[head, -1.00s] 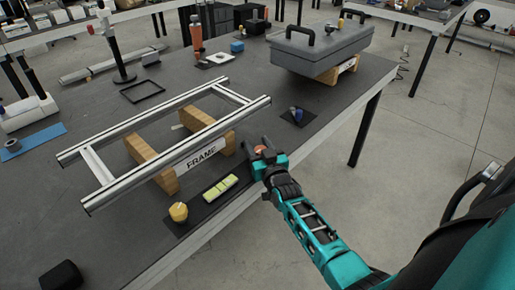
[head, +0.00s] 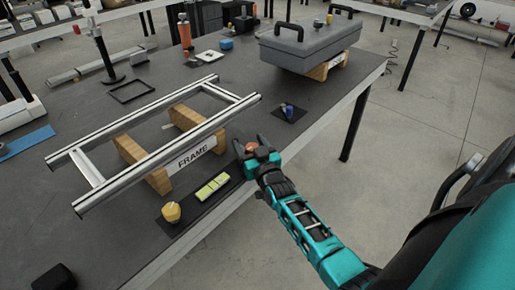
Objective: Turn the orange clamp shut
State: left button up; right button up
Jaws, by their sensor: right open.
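A small orange piece, which looks like the orange clamp (head: 252,148), shows between the fingers of my right gripper (head: 250,142), near the front edge of the table. The fingers are spread, and much of the piece is hidden by them. I cannot tell whether they touch it or which way it is turned. The silver frame (head: 152,153) rests on wooden blocks just left of the gripper, with a white FRAME label on its near side. My left gripper is out of view.
A yellow knob-like piece (head: 171,212) and a yellow-green block (head: 212,187) sit on a dark mat along the front edge. A blue piece (head: 287,109) lies beyond the gripper. A grey case (head: 310,47) stands at the back right. A black object (head: 55,279) is at the lower left.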

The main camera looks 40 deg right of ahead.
jog(key=p+v, duration=0.1)
jog(key=v, duration=1.1)
jog(key=shift+s, duration=0.2)
jog(key=s+a+f+n+g+y, duration=0.2)
jog(key=s+a+f+g+y, duration=0.1)
jog(key=s+a, duration=0.2)
jog(key=s+a+f+n+g+y, duration=0.3)
jog(key=s+a, duration=0.3)
jog(key=a, duration=0.4)
jog(key=shift+s+f+g, duration=0.3)
jog(key=shift+f, duration=0.45)
jog(key=shift+a+y, duration=0.15)
jog(key=shift+y, duration=0.15)
